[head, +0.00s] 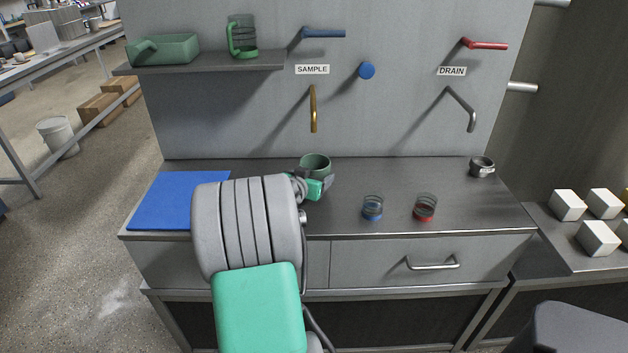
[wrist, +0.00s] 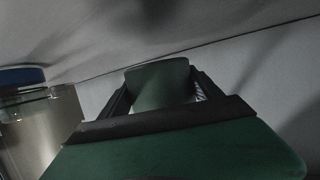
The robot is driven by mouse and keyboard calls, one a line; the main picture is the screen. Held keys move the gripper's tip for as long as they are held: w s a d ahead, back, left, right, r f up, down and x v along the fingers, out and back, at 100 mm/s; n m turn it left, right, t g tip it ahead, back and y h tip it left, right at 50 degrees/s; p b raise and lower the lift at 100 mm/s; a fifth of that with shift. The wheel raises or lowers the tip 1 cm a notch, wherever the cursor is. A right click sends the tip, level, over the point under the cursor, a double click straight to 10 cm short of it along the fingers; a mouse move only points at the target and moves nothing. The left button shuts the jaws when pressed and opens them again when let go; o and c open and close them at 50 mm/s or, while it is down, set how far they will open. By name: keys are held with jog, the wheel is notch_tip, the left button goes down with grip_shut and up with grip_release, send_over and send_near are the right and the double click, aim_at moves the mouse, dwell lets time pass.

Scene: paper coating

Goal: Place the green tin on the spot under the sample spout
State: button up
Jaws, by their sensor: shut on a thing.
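The green tin (head: 315,163) is upright at the back of the grey bench, below the brass sample spout (head: 313,110) and apart from it. My gripper (head: 322,187) is shut on the tin from the front. In the wrist view the green tin (wrist: 160,82) shows between the dark fingers of my gripper (wrist: 160,98). The tin's lower part is hidden by my gripper, so I cannot tell whether it touches the bench. The spot under the spout is not visible.
A glass with a blue base (head: 373,208) and one with a red base (head: 425,208) stand right of my gripper. A blue mat (head: 165,200) lies left. A small metal cup (head: 482,167) stands below the drain spout (head: 462,108).

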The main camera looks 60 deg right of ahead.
jog(key=shift+f, duration=0.6)
jog(key=shift+f, duration=0.1)
jog(key=shift+f+b, duration=0.35)
jog(key=shift+b, duration=0.15)
jog(key=shift+f, duration=0.25)
jog(key=o, duration=1.4)
jog(key=shift+o, duration=0.2)
jog(key=shift+r, duration=0.15)
